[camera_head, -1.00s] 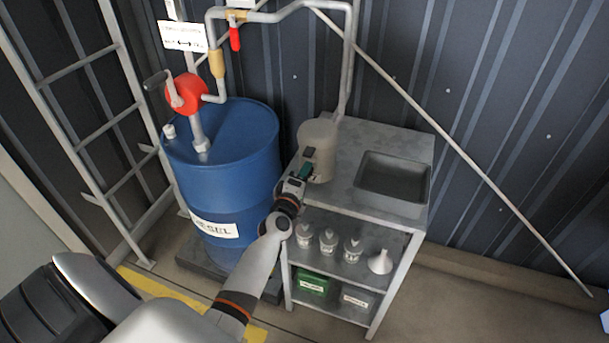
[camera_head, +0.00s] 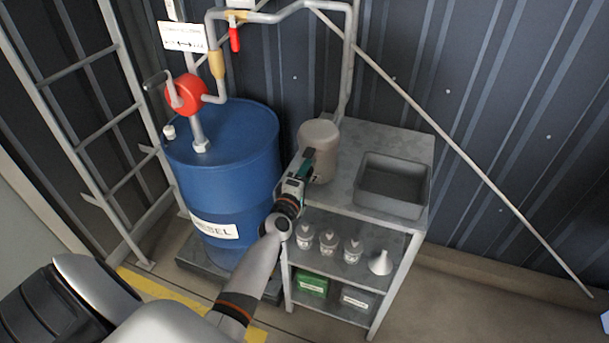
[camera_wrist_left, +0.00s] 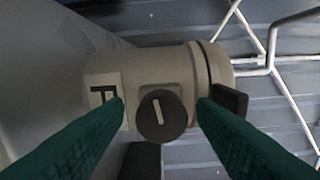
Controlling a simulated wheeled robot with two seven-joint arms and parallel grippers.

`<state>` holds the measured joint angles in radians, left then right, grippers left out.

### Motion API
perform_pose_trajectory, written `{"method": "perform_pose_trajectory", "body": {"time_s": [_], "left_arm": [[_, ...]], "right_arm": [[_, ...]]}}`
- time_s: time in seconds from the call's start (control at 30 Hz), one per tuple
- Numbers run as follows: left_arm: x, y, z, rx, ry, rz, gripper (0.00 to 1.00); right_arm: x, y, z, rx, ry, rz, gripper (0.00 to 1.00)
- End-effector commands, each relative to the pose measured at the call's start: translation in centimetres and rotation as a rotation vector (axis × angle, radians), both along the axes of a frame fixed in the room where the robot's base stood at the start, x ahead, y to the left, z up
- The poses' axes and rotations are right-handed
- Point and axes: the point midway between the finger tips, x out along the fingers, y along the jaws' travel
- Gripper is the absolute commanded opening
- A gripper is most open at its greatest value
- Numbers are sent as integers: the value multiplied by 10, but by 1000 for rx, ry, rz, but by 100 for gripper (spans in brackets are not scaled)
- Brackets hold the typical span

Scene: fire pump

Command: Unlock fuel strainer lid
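The fuel strainer (camera_head: 318,138) is a grey-beige upright cylinder at the back left of the metal bench. In the left wrist view its body (camera_wrist_left: 140,62) lies sideways, with a seam near the lid end (camera_wrist_left: 217,65) at right. A round dark knob (camera_wrist_left: 162,115) with a pale line sits on its side, beside a label (camera_wrist_left: 104,98) with a dark mark. My left gripper (camera_head: 306,162) is at the strainer's front left. In the wrist view its green fingers (camera_wrist_left: 160,103) are apart, one on each side of the knob. Contact cannot be told. My right gripper is out of view.
A blue diesel drum (camera_head: 225,175) with a red hand pump (camera_head: 187,95) stands left of the bench. A sunken tray (camera_head: 392,185) is in the bench top (camera_head: 350,185). Several small bottles and a funnel (camera_head: 380,263) stand on the shelf below. A pipe rises behind the strainer.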

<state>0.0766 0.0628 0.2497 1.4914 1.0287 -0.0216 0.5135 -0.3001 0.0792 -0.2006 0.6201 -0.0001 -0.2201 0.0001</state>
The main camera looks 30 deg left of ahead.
Motion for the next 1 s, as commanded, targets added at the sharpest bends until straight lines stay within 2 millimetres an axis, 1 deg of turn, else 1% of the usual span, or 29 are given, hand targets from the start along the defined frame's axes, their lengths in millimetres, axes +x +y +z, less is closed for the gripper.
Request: {"method": "perform_pose_trajectory", "body": {"time_s": [0.17, 0.27, 0.37, 0.6, 0.7, 0.83, 1.0], "left_arm": [[-1, 0, 0, 1, -1, 0, 52], [-9, -3, -1, 0, 1, -1, 52], [-25, -6, -1, 1, 1, 0, 52], [-76, -18, -2, 1, 2, 1, 52], [-93, -22, -2, 0, 1, 1, 52], [-109, -26, -2, 0, 1, 0, 52], [-117, -28, -1, 0, 1, 0, 52]], "right_arm": [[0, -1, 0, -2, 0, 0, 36], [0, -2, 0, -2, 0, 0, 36], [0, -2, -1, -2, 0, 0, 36], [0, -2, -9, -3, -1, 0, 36], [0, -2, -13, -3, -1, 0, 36], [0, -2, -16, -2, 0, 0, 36], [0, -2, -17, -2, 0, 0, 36]]}}
